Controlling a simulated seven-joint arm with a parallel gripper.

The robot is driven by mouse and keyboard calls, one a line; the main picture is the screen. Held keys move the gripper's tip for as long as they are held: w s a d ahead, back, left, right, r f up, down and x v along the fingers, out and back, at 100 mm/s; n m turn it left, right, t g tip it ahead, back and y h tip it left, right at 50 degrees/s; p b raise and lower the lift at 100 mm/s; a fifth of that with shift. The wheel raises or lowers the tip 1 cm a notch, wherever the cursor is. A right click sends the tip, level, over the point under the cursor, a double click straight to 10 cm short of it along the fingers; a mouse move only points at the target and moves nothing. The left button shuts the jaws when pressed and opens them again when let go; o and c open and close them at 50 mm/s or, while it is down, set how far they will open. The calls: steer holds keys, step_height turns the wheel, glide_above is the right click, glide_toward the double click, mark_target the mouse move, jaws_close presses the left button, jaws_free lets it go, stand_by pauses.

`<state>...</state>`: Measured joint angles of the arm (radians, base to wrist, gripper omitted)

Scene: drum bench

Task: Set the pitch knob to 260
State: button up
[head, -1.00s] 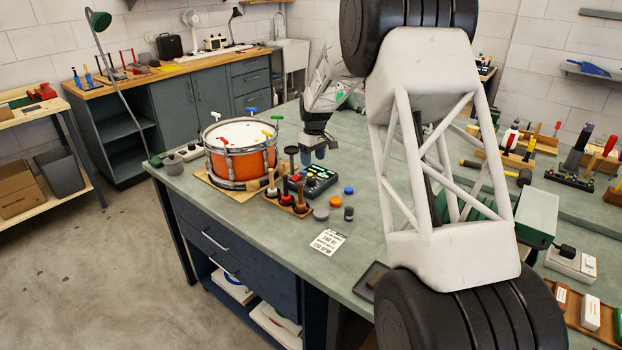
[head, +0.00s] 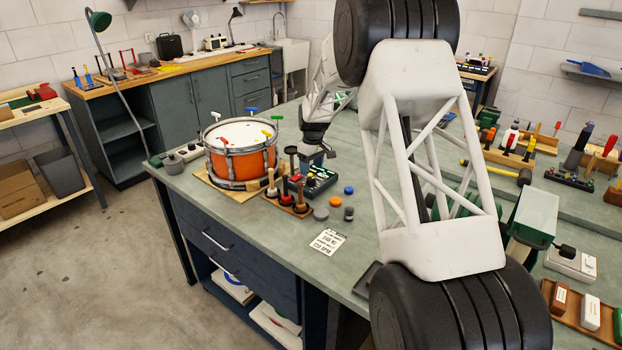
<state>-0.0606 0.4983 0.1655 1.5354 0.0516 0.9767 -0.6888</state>
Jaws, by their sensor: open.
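The pitch knob cannot be made out at this size. My gripper (head: 314,161) points down just above and behind the box, partly hidden by it and the things in front. Its jaws are open, and nothing shows between them. Whether a finger touches the box or a knob, I cannot tell. A white card (head: 328,242) with dark print lies on the bench in front; its lettering is small.
Mallets in a wooden rack (head: 288,203) stand close in front of the box. A blue knob-like piece (head: 349,190) and grey weights (head: 321,214) lie to its right. My arm covers the bench's middle.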

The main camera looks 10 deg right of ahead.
mark_target(311, 178)
steer(key=shift+s+a+f, duration=0.1)
steer(key=shift+f, duration=2.45)
steer(key=c, duration=0.9)
